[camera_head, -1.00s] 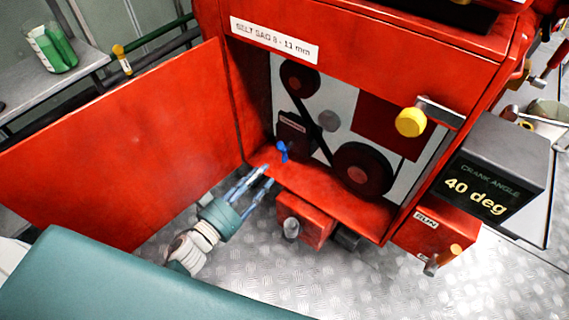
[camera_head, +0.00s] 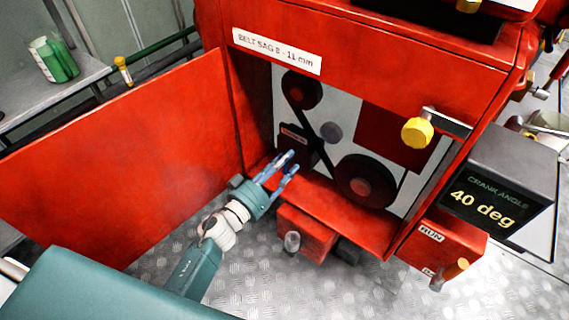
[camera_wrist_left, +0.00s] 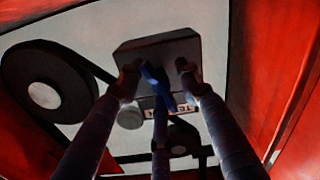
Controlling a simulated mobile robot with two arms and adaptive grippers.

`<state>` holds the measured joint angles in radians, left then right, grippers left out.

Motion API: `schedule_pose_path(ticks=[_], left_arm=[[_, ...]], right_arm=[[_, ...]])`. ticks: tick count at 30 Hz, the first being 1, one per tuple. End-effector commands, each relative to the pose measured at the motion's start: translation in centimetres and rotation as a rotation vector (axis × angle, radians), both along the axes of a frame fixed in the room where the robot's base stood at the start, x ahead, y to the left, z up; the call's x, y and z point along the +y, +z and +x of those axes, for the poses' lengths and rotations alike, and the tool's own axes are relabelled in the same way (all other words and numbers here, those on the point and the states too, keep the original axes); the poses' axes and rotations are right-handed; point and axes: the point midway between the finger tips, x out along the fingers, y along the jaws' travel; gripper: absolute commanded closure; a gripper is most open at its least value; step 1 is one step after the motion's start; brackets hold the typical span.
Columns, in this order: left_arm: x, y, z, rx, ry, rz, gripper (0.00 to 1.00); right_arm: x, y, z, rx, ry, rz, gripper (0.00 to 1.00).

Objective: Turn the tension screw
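The tension screw is a small blue wing-shaped handle (camera_wrist_left: 156,84) on the dark block (camera_wrist_left: 158,48) inside the red cabinet. In the head view the block (camera_head: 294,137) sits between the pulleys, and my fingers largely hide the screw. My left gripper (camera_head: 286,163) reaches in through the cabinet opening from the lower left. In the left wrist view its fingers (camera_wrist_left: 160,85) are spread, with the blue handle between their tips. A gap shows between the outer fingertips and the handle; contact with the third finger cannot be told. My right gripper is not in view.
The open red door (camera_head: 120,155) stands left of my arm. The cabinet's lower ledge (camera_head: 335,212) runs below the gripper, above a red box with a knob (camera_head: 306,231). The black belt and lower pulley (camera_head: 366,181) are close on the right. A display (camera_head: 490,200) reads 40 deg.

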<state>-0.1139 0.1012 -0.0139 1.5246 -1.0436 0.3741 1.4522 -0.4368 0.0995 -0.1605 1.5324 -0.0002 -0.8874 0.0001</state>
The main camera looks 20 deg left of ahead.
Motion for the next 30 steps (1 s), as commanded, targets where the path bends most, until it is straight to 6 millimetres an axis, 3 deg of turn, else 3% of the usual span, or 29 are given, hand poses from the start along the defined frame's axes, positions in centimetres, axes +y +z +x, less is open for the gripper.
schedule_pose_path(ticks=[3, 8, 9, 20, 30], left_arm=[[0.0, 0.0, 0.0, 0.000, 0.000, 0.000, 0.67], [0.0, 0.0, 0.0, 0.000, 0.000, 0.000, 0.98], [0.0, 0.0, 0.0, 0.000, 0.001, 0.000, 1.00], [0.1, 0.0, 0.0, -0.013, 0.002, 0.042, 1.00], [0.3, 0.0, 0.0, -0.090, 0.003, 0.257, 1.00]], right_arm=[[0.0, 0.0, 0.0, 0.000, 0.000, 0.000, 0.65], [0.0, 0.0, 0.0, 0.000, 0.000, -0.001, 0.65], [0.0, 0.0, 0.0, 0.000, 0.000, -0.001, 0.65], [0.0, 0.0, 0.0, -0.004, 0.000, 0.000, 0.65], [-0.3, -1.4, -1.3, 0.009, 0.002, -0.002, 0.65]])
